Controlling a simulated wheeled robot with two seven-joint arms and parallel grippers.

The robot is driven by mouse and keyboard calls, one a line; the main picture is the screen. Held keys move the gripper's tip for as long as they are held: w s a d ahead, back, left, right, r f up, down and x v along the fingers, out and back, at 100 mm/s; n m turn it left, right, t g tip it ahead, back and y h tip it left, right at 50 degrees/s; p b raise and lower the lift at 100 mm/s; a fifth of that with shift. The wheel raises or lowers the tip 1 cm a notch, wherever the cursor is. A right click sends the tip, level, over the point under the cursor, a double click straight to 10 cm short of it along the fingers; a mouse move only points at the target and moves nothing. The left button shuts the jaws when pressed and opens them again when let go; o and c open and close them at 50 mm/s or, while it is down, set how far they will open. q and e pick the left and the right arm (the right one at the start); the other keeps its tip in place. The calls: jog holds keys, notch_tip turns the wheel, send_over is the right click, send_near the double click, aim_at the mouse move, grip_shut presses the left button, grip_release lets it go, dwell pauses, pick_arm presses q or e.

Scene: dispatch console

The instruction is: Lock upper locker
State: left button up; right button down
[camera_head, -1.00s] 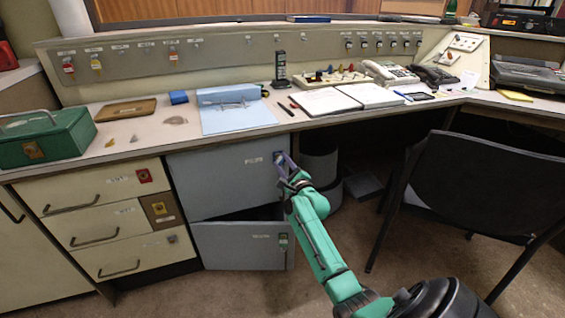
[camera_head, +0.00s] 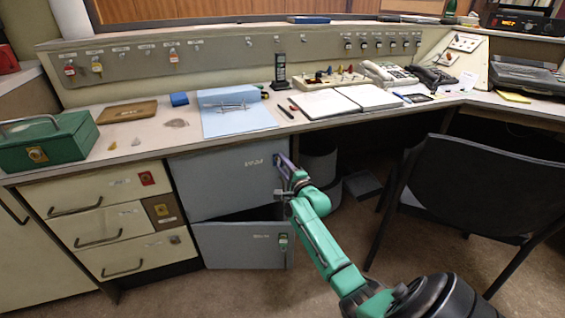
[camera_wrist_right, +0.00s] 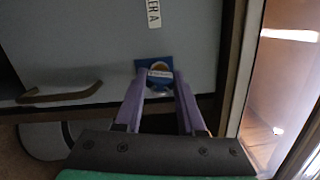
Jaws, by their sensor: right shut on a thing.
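The upper locker (camera_head: 225,185) is a grey-blue door below the desk top, with a small white label. It looks closed. My right gripper (camera_head: 281,158) reaches its upper right corner. In the right wrist view the fingertips of my right gripper (camera_wrist_right: 160,76) are shut on a small key at a blue lock plate (camera_wrist_right: 141,65) on the grey door. A tan round part and a pale strip show between the fingertips; the rest of the key is hidden. My left gripper is not in view.
The lower locker (camera_head: 235,248) stands ajar, with a dark gap above it and a green lock plate. Cream drawers (camera_head: 90,228) are to the left. A dark chair (camera_head: 490,190) stands at the right. The desk top (camera_head: 150,145) carries a green box (camera_head: 50,142) and papers.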

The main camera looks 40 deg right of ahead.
jog(key=shift+d+r, duration=0.1)
jog(key=shift+r, duration=0.3)
